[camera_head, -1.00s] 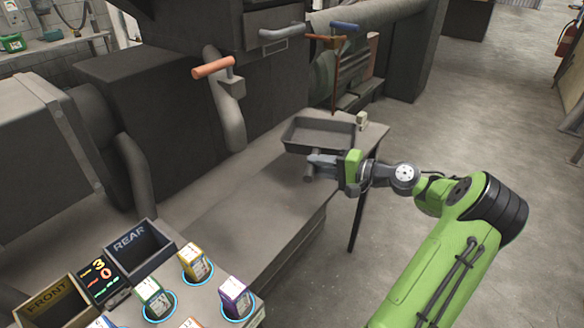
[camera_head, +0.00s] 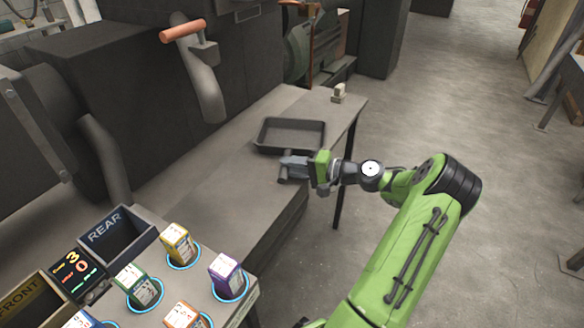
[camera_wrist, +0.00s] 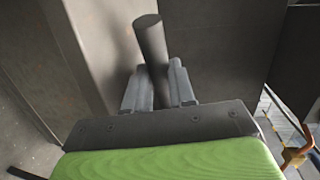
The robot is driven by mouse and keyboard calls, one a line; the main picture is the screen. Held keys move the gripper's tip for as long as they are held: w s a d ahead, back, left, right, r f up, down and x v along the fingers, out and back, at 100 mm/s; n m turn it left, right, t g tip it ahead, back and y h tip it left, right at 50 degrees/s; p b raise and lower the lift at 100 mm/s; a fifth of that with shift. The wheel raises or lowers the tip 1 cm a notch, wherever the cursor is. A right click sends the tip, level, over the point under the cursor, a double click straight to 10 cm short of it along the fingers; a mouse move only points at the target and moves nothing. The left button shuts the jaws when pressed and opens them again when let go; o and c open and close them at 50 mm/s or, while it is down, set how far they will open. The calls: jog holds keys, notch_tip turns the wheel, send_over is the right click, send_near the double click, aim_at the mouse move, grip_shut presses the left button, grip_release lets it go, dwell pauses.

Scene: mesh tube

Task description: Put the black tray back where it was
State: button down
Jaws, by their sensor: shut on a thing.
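The black tray (camera_head: 291,150) is a shallow, dark rectangular tray, empty and level, over the far part of the grey table in the head view. I cannot tell whether it touches the tabletop. My gripper (camera_head: 286,167) is at its near side, reaching in from the right. Its jaws are shut on a dark round bar, which seems to be the tray's handle. In the wrist view the bar (camera_wrist: 150,42) stands between the two fingers (camera_wrist: 160,88); the tray's pan is not recognisable there.
The grey table (camera_head: 215,200) is bare nearer to me. A small pale object (camera_head: 339,93) stands at its far right corner. An orange-handled lever (camera_head: 183,30) rises at the left. Several labelled boxes and the REAR bin (camera_head: 120,240) are at lower left.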

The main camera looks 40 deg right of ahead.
jog(key=c, duration=1.2)
grip_release()
jog(key=shift+f, duration=0.1)
jog(key=p+v, duration=0.3)
jog(key=v, duration=0.9)
jog(key=shift+r, duration=0.2)
